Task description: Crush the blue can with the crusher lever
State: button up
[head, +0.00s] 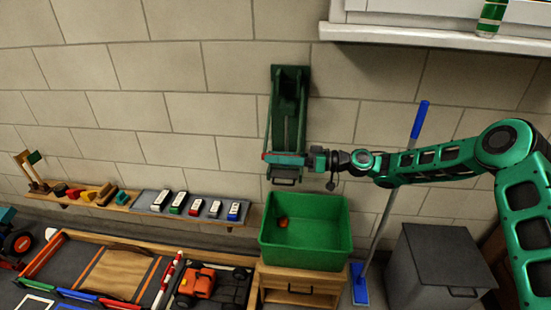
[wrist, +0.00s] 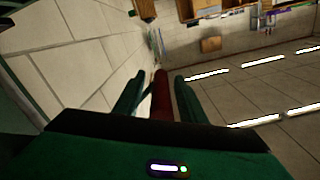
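The green can crusher (head: 288,100) is mounted upright on the block wall. Its lever hangs low, with a red grip end (head: 265,156) near the crusher's bottom. My gripper (head: 300,158) comes in from the right at the lever's lower end. In the wrist view, its two green fingers (wrist: 158,98) lie on either side of the red grip (wrist: 161,95). Narrow gaps seem to show beside the grip, so I cannot tell whether the fingers press on it. I cannot make out a blue can; the crusher's inside is partly hidden by the lever.
A green bin (head: 305,245) with a small orange-red object in it stands below the crusher on a wooden cabinet (head: 300,290). A blue-handled mop (head: 395,200) leans right of it, beside a grey box (head: 440,265). A shelf with toy cars (head: 195,207) is at left.

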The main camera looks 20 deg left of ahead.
jog(key=shift+a, duration=0.3)
